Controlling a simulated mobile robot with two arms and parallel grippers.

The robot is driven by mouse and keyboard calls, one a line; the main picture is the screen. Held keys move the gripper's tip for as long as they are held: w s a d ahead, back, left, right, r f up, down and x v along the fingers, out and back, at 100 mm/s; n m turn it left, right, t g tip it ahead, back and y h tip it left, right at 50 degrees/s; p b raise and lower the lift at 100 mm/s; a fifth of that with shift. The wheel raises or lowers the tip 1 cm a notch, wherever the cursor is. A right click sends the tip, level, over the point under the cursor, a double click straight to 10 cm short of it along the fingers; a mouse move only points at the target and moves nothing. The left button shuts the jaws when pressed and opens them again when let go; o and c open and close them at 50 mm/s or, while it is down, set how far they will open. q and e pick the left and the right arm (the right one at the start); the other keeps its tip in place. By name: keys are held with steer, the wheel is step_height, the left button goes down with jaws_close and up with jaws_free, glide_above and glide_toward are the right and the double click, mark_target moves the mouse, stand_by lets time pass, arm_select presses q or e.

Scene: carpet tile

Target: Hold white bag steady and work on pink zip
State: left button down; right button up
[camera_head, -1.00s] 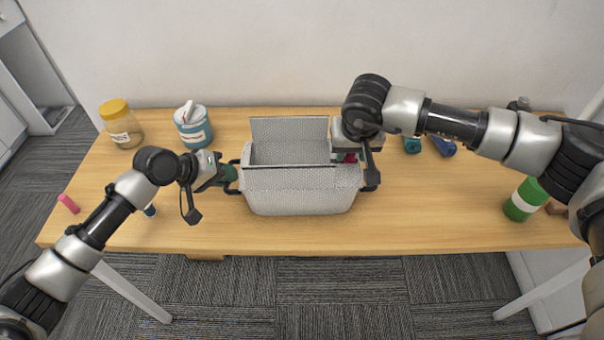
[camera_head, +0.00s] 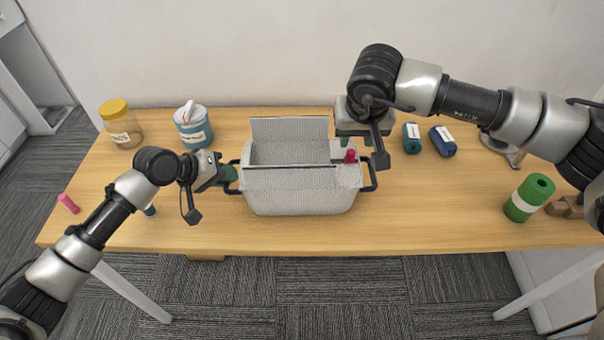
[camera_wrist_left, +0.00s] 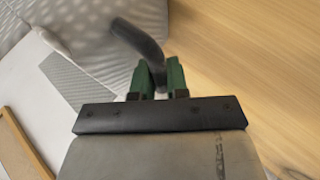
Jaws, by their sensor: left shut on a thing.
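The white bag (camera_head: 300,198) stands upright on the table, its top partly open with a raised back flap. The pink zip (camera_head: 350,156) pull sits at the right end of the bag's top. My left gripper (camera_head: 231,175) is shut on the bag's dark left handle (camera_wrist_left: 140,40), which also shows between the green fingers in the left wrist view (camera_wrist_left: 160,80). My right gripper (camera_head: 354,141) is above and behind the zip pull, apart from it; its fingers are mostly hidden by its own body. The bag's right handle (camera_head: 372,176) is free.
A yellow-lidded jar (camera_head: 121,124) and a blue-white canister (camera_head: 193,125) stand at the back left. Two small rolls, teal (camera_head: 411,138) and blue (camera_head: 442,141), and a green cylinder (camera_head: 529,198) are on the right. The table's (camera_head: 430,220) front right is clear.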

arm_select(q)
steer(key=c, duration=1.1)
jaws_free()
steer(key=shift+o, duration=0.2)
steer(key=shift+a, duration=0.1)
